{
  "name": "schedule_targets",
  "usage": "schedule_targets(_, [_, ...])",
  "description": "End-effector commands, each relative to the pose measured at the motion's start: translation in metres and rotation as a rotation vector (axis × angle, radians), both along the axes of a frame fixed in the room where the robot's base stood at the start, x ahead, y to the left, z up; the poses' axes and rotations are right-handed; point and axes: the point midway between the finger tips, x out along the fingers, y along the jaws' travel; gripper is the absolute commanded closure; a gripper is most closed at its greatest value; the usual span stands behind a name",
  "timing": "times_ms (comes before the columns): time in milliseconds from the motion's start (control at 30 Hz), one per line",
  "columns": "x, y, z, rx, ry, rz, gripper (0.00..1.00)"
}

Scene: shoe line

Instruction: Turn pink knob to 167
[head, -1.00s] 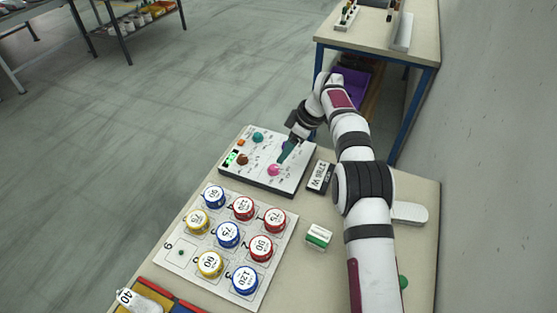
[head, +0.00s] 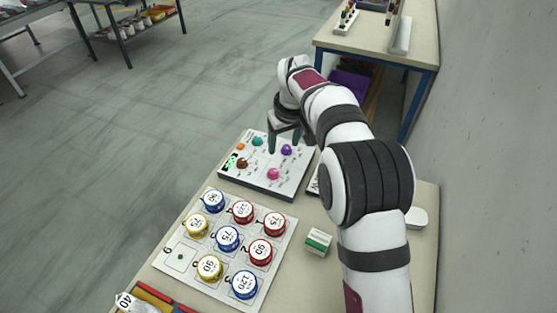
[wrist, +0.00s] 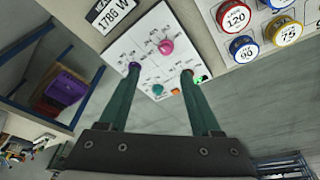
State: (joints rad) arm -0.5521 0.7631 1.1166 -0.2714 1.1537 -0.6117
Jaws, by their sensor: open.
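The pink knob (head: 273,173) sits near the front right of the white control panel (head: 262,190). In the wrist view the pink knob (wrist: 166,46) shows between and beyond my two fingers. My gripper (head: 285,150) is open and empty, above the panel and apart from the pink knob. In the wrist view its green fingers (wrist: 160,72) stand wide apart. A purple knob (head: 286,149), a teal knob (head: 257,141) and a brown knob (head: 242,162) are also on the panel. The green display (head: 231,160) is too small to read.
A white board (head: 188,258) with several numbered red, blue and yellow discs lies in front of the panel. A small green and white box (head: 318,241) stands to its right. A label plate (wrist: 110,14) lies beside the panel.

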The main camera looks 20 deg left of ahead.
Motion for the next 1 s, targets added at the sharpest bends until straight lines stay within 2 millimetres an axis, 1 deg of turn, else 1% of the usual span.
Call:
schedule_targets(33, [-0.011,0.005,0.003,0.012,-0.021,-0.096,0.35])
schedule_targets(133, [-0.024,0.012,0.004,0.060,-0.055,-0.277,0.35])
schedule_targets(200, [-0.030,0.015,0.005,0.086,-0.068,-0.346,0.35])
schedule_targets(267, [-0.031,0.016,0.002,0.097,-0.071,-0.376,0.35])
schedule_targets(333, [-0.029,0.018,-0.006,0.101,-0.070,-0.387,0.35])
schedule_targets(367, [-0.027,0.019,-0.012,0.100,-0.070,-0.387,0.35])
schedule_targets(467, [-0.017,0.023,-0.038,0.099,-0.068,-0.387,0.35])
schedule_targets(600, [-0.002,0.030,-0.078,0.099,-0.067,-0.387,0.35])
schedule_targets(700, [0.008,0.034,-0.104,0.099,-0.067,-0.387,0.35])
schedule_targets(800, [0.015,0.038,-0.123,0.100,-0.068,-0.386,0.35])
schedule_targets(900, [0.020,0.040,-0.134,0.101,-0.069,-0.386,0.35])
schedule_targets(1000, [0.022,0.041,-0.140,0.102,-0.070,-0.386,0.35])
